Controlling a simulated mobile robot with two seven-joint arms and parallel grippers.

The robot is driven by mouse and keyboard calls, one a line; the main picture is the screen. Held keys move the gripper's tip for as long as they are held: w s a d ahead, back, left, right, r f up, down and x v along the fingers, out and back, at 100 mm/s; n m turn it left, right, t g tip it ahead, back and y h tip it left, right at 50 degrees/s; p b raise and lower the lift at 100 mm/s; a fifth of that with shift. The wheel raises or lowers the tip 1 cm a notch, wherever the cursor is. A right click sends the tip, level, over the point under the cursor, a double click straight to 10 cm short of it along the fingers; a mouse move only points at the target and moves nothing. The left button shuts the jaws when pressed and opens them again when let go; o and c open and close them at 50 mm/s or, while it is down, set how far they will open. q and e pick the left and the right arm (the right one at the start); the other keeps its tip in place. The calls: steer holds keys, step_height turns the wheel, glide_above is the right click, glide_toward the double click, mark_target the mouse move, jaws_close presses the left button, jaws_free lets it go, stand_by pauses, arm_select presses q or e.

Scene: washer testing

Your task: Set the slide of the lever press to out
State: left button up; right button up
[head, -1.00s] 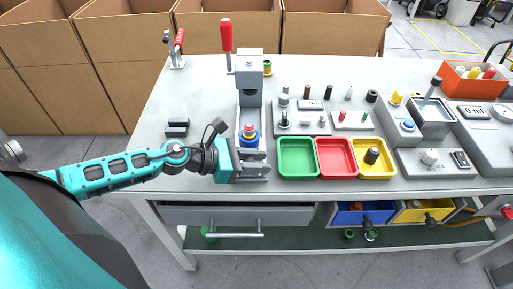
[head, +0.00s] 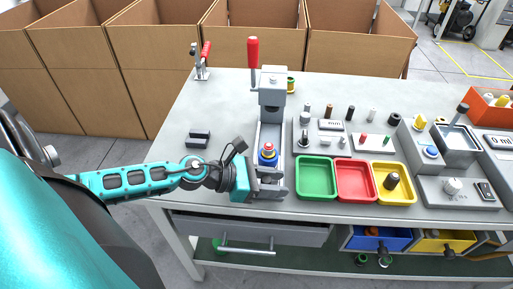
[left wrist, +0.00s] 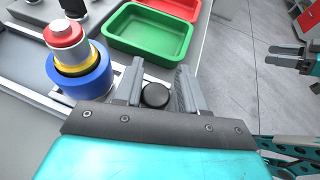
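The lever press (head: 272,95) has a red-handled lever (head: 253,62) standing upright. A blue, yellow and red stacked piece (head: 268,153) sits on its slide, in front of the column; it also shows in the left wrist view (left wrist: 80,68). My left gripper (head: 272,188) is at the press's front end. In the left wrist view its two fingers (left wrist: 158,88) stand apart on either side of a round black knob (left wrist: 155,96), with narrow gaps showing. My right gripper (left wrist: 302,58) shows at the right of that view, fingers apart and empty.
Green (head: 316,195), red (head: 356,198) and yellow (head: 394,196) trays stand right of the press, close to my left gripper. A small dark block (head: 198,138) and a red-handled clamp (head: 202,65) are to the left. The tabletop between them is clear.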

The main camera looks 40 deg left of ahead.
arm_select(q)
steer(key=shift+s, duration=0.15)
steer(key=v, duration=1.2)
steer(key=shift+s+a+r, duration=0.2)
steer(key=shift+a+r, duration=0.05)
stand_by(0.4)
